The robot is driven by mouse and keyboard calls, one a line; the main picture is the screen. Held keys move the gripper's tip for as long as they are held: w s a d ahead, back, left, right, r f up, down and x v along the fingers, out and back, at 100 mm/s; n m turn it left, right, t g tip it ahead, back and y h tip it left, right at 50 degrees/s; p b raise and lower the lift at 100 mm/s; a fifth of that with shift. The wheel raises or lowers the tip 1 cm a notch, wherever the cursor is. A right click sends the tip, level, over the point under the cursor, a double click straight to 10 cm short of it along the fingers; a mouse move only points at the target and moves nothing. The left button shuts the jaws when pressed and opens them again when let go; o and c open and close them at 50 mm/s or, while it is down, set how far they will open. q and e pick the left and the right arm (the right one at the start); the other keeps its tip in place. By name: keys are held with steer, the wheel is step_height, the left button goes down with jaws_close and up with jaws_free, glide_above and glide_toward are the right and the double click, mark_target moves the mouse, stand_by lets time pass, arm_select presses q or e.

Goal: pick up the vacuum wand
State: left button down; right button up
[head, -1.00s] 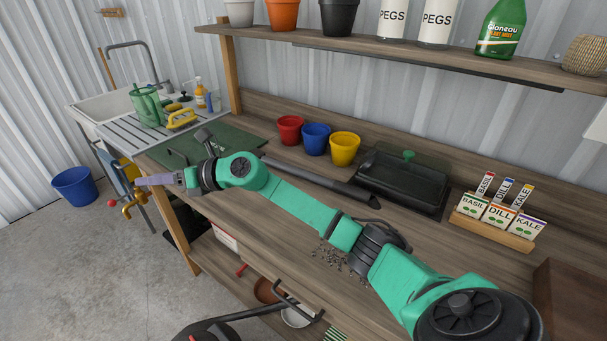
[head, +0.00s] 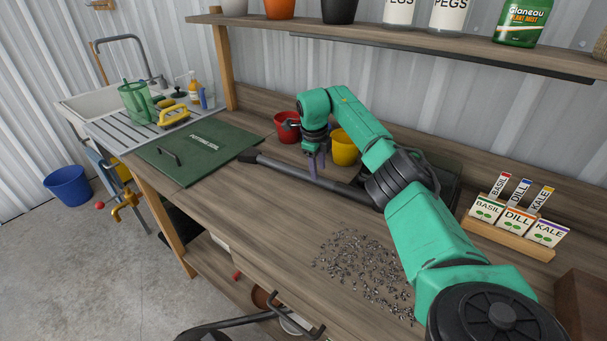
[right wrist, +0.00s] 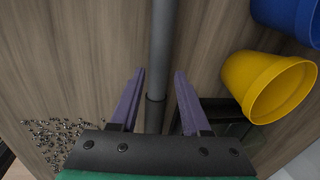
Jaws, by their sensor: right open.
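The vacuum wand (head: 302,176) is a long dark grey tube lying on the wooden bench, its black end by the green mat. My right arm covers part of its right end. My right gripper (head: 317,162) points down over the wand's middle. In the right wrist view the open purple fingers (right wrist: 158,82) stand on either side of the grey wand (right wrist: 159,50), with a gap on each side. I cannot tell how far above it the fingertips are. My left gripper is not in view.
A red pot (head: 285,127) and a yellow pot (head: 345,148) stand just behind the wand; the blue pot (right wrist: 290,15) shows in the wrist view. Dark granules (head: 360,270) are scattered in front. A seed packet rack (head: 508,238) stands right.

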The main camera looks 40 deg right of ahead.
steer(key=f, duration=0.4)
steer(key=shift+w+d+f+p, duration=0.2)
steer(key=shift+w+d+p, duration=0.05)
steer(key=shift+d+p, duration=0.1)
jaws_close()
steer(key=shift+r, duration=0.1)
steer(key=shift+w, duration=0.1)
steer(key=shift+r, duration=0.35)
step_height(320, 180, up, 9)
steer(key=shift+b, duration=0.5)
step_height(320, 180, up, 10)
steer(key=p, duration=0.3)
steer(key=shift+r, duration=0.15)
